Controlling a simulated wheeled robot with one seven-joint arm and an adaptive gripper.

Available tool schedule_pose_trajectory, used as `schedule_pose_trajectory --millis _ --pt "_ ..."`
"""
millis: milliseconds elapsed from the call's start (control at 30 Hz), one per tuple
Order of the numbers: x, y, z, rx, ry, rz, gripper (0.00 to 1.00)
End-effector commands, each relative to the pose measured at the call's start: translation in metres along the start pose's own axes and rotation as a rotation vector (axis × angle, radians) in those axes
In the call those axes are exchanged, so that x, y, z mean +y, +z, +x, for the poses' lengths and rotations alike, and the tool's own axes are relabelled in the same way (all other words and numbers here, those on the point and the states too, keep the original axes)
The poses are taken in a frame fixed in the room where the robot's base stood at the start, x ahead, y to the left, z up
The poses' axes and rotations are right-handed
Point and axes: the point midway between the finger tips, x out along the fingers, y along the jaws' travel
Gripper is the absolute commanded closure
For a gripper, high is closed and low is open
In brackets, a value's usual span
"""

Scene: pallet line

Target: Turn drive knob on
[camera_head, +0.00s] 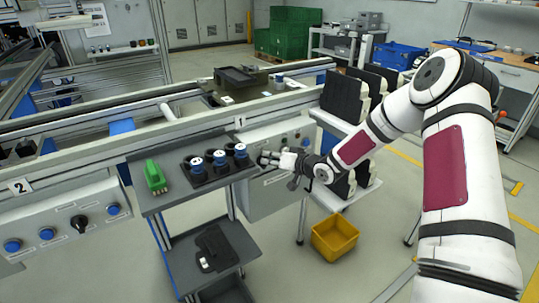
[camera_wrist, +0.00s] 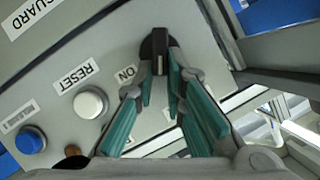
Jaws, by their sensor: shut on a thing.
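The black drive knob (camera_wrist: 158,45) shows at the top middle of the wrist view, on a grey control panel (camera_wrist: 190,40) beside a label reading ON. It has a pale line on it, pointing along the picture's vertical. My gripper (camera_wrist: 160,73) has its green-padded fingers on either side of the knob's near end and is shut on it. In the head view my gripper (camera_head: 266,159) is at the front of the control box (camera_head: 262,200) under sign 1. The knob is hidden there behind my gripper.
A white button (camera_wrist: 90,102) labelled RESET and a blue button (camera_wrist: 30,140) sit beside the knob. A grey cart (camera_head: 180,193) with a green part (camera_head: 154,176) and blue-topped parts (camera_head: 218,158) stands left of my gripper. A yellow bin (camera_head: 335,238) is below right.

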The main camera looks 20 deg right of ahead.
Motion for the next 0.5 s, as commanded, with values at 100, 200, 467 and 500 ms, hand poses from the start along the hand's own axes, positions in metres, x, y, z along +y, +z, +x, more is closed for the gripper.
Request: schedule_pose_trajectory --millis 100,200,467,500 --pt "0.005 0.0 -0.001 0.003 -0.04 0.105 1.0" --pt "0.008 0.001 0.0 0.002 -0.077 0.191 1.0" --pt "0.014 0.004 0.002 0.001 -0.172 0.417 1.0" --pt "0.015 0.005 0.002 0.001 -0.187 0.452 1.0"
